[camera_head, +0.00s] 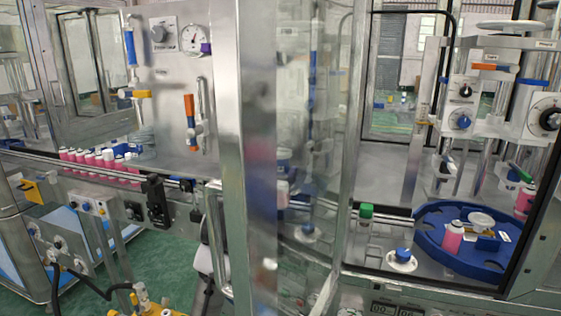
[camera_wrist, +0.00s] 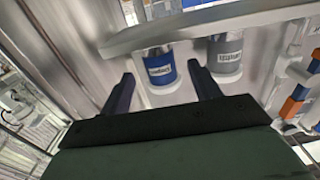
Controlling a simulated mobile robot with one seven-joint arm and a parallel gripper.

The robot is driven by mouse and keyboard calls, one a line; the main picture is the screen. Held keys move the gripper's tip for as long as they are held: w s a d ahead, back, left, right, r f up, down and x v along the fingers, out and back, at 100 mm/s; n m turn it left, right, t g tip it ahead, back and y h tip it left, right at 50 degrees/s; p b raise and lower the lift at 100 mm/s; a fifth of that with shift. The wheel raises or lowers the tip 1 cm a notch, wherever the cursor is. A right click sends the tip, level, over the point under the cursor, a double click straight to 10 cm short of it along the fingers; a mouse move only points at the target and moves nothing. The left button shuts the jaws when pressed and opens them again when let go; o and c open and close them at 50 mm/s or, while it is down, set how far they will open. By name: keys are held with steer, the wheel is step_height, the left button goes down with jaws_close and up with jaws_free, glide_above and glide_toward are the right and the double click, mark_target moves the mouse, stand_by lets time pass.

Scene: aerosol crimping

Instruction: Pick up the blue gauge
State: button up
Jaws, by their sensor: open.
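A blue cylinder with a white label, which looks like the blue gauge (camera_wrist: 161,68), shows in the wrist view below a pale bar. My gripper (camera_wrist: 159,70) is open, with one dark finger on each side of the blue cylinder. The fingers look apart from it, and I cannot tell how deep it sits between them. My gripper does not show in the head view, and I cannot pick out the blue gauge there with certainty.
A grey labelled cylinder (camera_wrist: 225,55) stands close right of the blue one. An orange-and-blue handle (camera_wrist: 295,103) is farther right. In the head view, a metal post (camera_head: 245,150) stands mid-frame, pink bottles (camera_head: 100,160) line the left conveyor, and a blue rotary plate (camera_head: 430,235) is at right.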

steer(key=p+x, duration=0.1)
steer(key=x, duration=0.1)
steer(key=p+x, duration=0.1)
steer(key=shift+w+d+r, duration=0.15)
steer(key=shift+w+r, duration=0.15)
steer(key=shift+r, duration=0.1)
steer(key=shift+w+d+f, duration=0.1)
steer(key=shift+w+f, duration=0.1)
steer(key=shift+w, duration=0.2)
steer(key=c, duration=1.1)
